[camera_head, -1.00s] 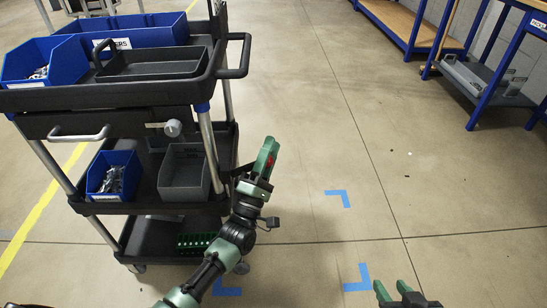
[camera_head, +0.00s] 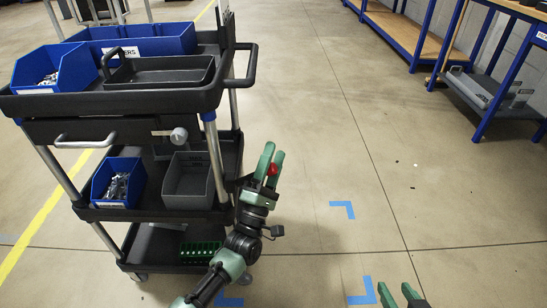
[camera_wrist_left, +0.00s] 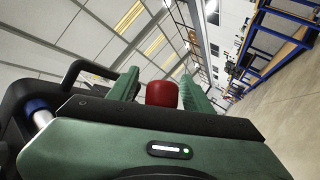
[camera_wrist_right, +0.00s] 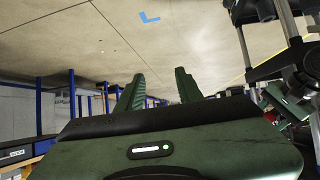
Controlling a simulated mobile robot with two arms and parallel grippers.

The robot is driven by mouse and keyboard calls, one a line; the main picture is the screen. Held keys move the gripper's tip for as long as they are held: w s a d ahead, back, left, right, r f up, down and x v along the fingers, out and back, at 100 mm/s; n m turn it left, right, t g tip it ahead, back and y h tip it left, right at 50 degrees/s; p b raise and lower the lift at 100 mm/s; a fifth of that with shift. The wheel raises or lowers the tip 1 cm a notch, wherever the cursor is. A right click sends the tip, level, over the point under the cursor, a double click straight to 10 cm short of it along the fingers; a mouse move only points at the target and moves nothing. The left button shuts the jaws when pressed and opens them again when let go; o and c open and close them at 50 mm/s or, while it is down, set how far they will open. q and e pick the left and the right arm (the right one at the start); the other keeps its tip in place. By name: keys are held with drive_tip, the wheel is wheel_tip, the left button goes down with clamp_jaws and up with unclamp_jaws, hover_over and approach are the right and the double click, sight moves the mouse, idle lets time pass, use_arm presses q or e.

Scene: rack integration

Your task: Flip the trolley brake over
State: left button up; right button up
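The trolley (camera_head: 225,205) is dark, has stacked shelves and stands at the left of the head view. My left gripper (camera_head: 270,158) is beside its right side, fingers pointing away from me. A red rounded piece (camera_head: 272,170) sits between the left fingers near the palm, and it also shows in the left wrist view (camera_wrist_left: 161,93). The fingers are apart around it; I cannot tell whether they grip it or whether it is the trolley brake. No other part is clearly recognisable as the brake. My right gripper (camera_head: 399,292) is open and empty over the floor at the bottom right.
The trolley carries blue bins (camera_head: 118,182), a grey bin (camera_head: 188,186) and a black tray (camera_head: 160,71) on its shelves. Its handle (camera_head: 246,66) sticks out to the right. Blue tape corners (camera_head: 343,208) mark the floor, which is clear right of the trolley. Blue-framed benches (camera_head: 490,85) stand back right.

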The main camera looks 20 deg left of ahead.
use_arm(q)
drive_tip(key=v, duration=0.7)
drive_tip(key=shift+s+f, duration=0.3)
